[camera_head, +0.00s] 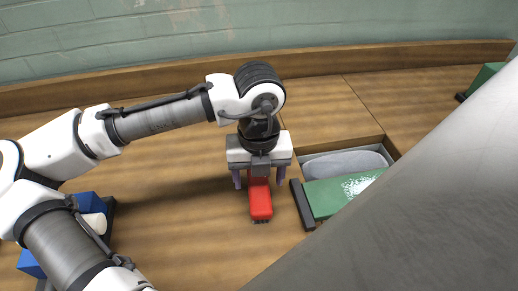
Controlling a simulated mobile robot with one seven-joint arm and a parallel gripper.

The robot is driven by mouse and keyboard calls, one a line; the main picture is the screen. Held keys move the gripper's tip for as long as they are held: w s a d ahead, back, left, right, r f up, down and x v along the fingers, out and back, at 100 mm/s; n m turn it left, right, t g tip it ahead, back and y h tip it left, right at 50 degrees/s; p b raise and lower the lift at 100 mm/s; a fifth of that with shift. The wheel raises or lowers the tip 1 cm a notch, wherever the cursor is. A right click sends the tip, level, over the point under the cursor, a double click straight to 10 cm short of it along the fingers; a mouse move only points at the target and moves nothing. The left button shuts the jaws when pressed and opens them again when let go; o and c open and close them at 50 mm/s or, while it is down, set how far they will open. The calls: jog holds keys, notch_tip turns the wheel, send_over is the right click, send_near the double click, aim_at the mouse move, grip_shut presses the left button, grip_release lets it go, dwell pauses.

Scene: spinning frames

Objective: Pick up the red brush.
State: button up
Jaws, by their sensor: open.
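The red brush (261,203) lies on the wooden surface near the middle of the head view. Its near end shows, and its far end is hidden beneath my gripper. My gripper (259,182) points down over the far part of the brush. It is open, with one finger to the left of the brush and one to the right. The fingers do not appear to touch it. I cannot tell how high the fingertips are above the surface.
To the right is an open recess (388,148) with a grey rounded item (343,164) and a green box (335,195). A black bar (302,205) lies close right of the brush. Blue and white items (92,205) sit at left. A brick wall (300,22) stands behind.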

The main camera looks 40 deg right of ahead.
jog(key=shift+w+f, duration=0.1)
jog(key=shift+f, duration=1.8)
jog(key=c, duration=1.1)
